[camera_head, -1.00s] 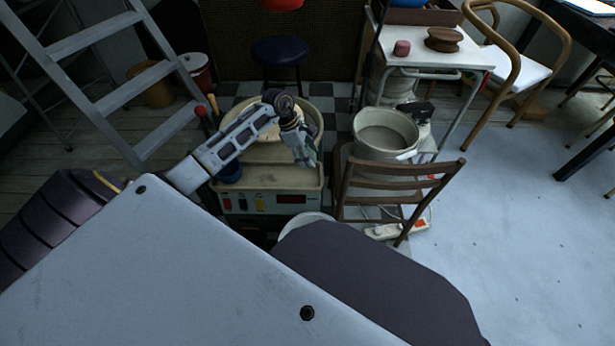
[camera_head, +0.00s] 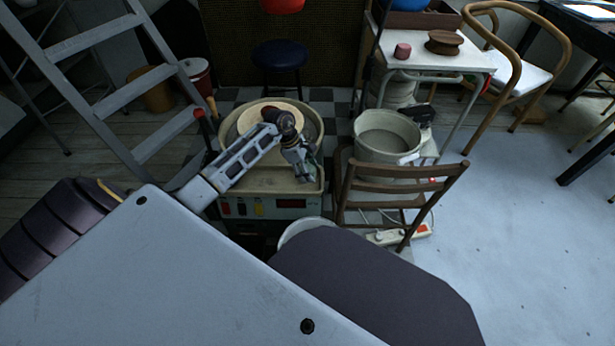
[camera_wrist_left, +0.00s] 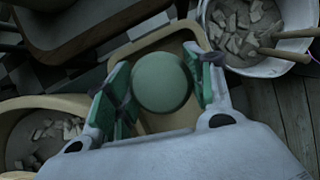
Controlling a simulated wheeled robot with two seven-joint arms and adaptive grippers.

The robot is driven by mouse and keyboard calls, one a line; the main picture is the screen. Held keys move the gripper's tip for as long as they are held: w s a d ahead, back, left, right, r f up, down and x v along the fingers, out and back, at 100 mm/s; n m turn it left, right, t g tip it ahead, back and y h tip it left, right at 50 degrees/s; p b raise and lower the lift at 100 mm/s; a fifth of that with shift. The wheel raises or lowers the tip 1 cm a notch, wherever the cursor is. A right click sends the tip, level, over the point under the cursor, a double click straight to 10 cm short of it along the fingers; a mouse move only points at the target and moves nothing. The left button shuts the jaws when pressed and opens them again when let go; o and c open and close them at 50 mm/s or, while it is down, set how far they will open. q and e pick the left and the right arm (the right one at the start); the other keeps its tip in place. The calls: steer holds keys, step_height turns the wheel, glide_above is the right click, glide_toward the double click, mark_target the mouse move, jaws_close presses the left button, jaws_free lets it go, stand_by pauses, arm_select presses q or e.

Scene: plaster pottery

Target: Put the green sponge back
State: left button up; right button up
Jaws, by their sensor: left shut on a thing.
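The green sponge (camera_wrist_left: 163,82) is round and sits between the green-padded fingers of my left gripper (camera_wrist_left: 160,88) in the left wrist view. The gripper is shut on it. In the head view my left gripper (camera_head: 304,168) hangs over the front part of the pottery wheel (camera_head: 318,125), above its control panel. The sponge cannot be made out clearly there. My right gripper is not in view.
A white bucket with rubble (camera_wrist_left: 210,30) shows in the left wrist view, and another basin (camera_wrist_left: 12,120) at left. A ladder (camera_head: 105,85) stands left. Floor at right is open.

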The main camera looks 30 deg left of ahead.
arm_select(q)
steer(key=shift+f+b, duration=0.6)
steer(key=shift+f, duration=1)
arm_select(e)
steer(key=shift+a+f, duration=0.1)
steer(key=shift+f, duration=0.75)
arm_select(q)
steer(key=shift+f, duration=0.2)
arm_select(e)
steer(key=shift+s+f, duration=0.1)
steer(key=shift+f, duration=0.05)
arm_select(q)
steer(key=o, duration=0.6)
steer(key=shift+r, duration=0.2)
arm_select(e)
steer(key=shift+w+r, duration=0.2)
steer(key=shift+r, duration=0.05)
arm_select(q)
steer(key=shift+a+r, duration=0.1)
steer(key=shift+r, duration=0.15)
steer(key=shift+p+v, duration=1.95)
steer(key=shift+v, duration=3.75)
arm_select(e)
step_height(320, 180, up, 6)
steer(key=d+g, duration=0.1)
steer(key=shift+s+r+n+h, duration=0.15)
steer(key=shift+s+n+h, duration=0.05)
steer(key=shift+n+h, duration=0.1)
